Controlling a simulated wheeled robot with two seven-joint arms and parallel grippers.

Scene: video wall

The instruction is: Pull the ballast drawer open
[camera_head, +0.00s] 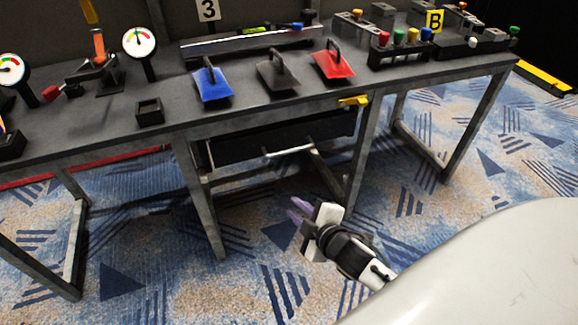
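The drawer (235,150) is a dark box front under the table top, between the table's middle legs. A light bar handle (289,152) runs along its front. I cannot tell for sure whether the drawer is fully closed. My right gripper (298,209) is below and in front of the handle, apart from it, with its purple fingers pointing up and left. The two fingers show a small gap between them and hold nothing. My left gripper is not in view.
The grey table (130,140) carries blue (212,84), dark and red (334,66) handled plates, gauges (139,40) and a block with coloured knobs (400,45). A yellow piece (353,101) sits on the front edge. Metal legs (200,200) flank the drawer. The carpet in front is clear.

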